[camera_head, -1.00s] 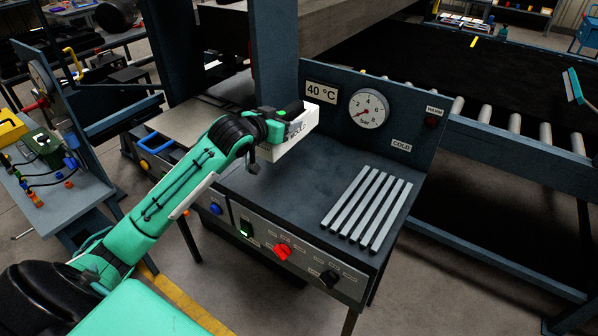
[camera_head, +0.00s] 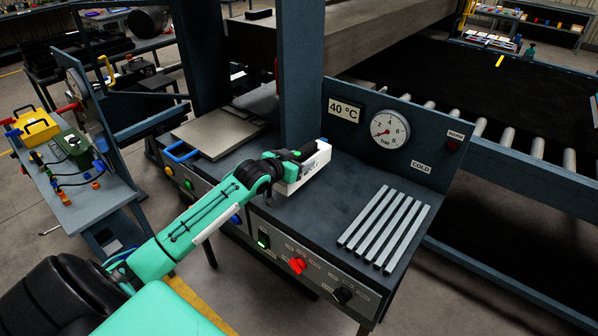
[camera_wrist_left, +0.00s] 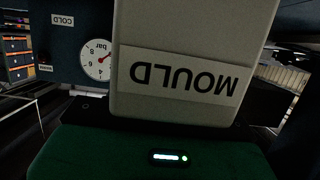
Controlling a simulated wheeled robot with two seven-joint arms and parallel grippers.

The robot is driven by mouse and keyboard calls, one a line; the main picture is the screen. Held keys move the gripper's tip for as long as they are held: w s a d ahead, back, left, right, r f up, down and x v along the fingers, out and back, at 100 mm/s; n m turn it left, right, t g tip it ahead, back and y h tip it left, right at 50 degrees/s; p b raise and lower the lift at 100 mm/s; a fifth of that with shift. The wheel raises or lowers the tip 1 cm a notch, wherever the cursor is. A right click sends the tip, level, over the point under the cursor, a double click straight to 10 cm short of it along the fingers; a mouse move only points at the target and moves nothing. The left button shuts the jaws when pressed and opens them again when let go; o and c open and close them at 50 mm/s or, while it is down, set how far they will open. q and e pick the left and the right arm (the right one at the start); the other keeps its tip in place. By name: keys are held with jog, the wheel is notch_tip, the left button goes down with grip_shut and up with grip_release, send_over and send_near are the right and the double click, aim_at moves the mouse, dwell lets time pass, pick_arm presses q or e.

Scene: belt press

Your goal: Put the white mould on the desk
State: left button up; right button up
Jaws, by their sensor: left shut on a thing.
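The white mould (camera_head: 312,168) is a pale block held in my left gripper (camera_head: 296,158), over the dark desk (camera_head: 322,215) of the press, left of the metal bars. I cannot tell whether its underside touches the desk. In the left wrist view the mould (camera_wrist_left: 190,40) fills the upper middle, with its MOULD label upside down. The left gripper is shut on it, and its fingertips are partly hidden by the arm and the mould. My right gripper is not in view.
Several grey bars (camera_head: 384,228) lie side by side on the right of the desk. A pressure gauge (camera_head: 390,129) and a 40 °C display (camera_head: 344,110) stand on the panel behind. A blue upright post (camera_head: 302,75) rises just behind the mould. A flat metal plate (camera_head: 218,132) lies to the left.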

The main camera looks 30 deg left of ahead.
pick_arm(q)
notch_tip(320, 180, down, 5)
jog(key=shift+f+p, duration=0.1)
jog(key=shift+p, duration=0.5)
jog(key=shift+f, duration=0.25)
jog(key=o, duration=1.4)
jog(key=shift+f, duration=0.15)
jog(key=shift+c, duration=0.2)
